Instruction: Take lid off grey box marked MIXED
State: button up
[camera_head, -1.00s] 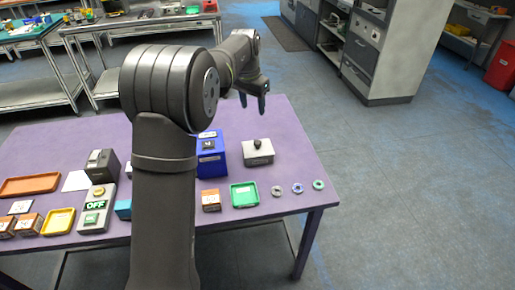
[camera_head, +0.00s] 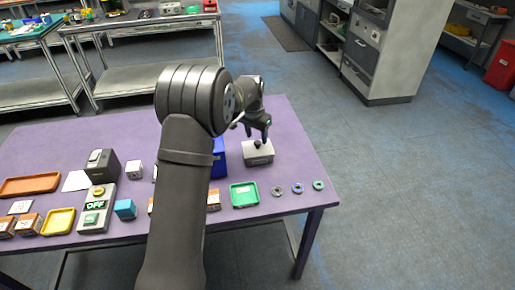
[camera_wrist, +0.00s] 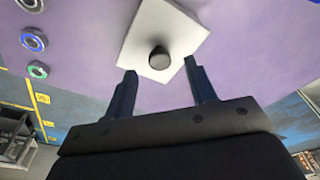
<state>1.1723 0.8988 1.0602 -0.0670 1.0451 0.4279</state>
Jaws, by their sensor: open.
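The grey box (camera_head: 258,157) stands on the purple table toward its right side, with its lid on and a dark round knob on top. In the wrist view the pale square lid (camera_wrist: 140,38) and its dark knob (camera_wrist: 159,58) show from above. My gripper (camera_head: 259,136) is just above the box. In the wrist view my gripper (camera_wrist: 160,80) is open and empty, its fingertips apart on either side below the knob in the picture. The knob does not appear to be touched. The marking on the box is too small to read.
A blue box (camera_head: 219,160) stands left of the grey box, partly hidden by my arm. A green tray (camera_head: 244,195) lies in front. Three rings, one of them blue (camera_head: 298,188), lie at front right. The table behind the grey box is clear.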

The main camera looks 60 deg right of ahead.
aim_at(257, 142)
jog(key=f, duration=0.3)
jog(key=shift+d, duration=0.25)
jog(key=c, duration=1.1)
jog(key=shift+o, duration=0.2)
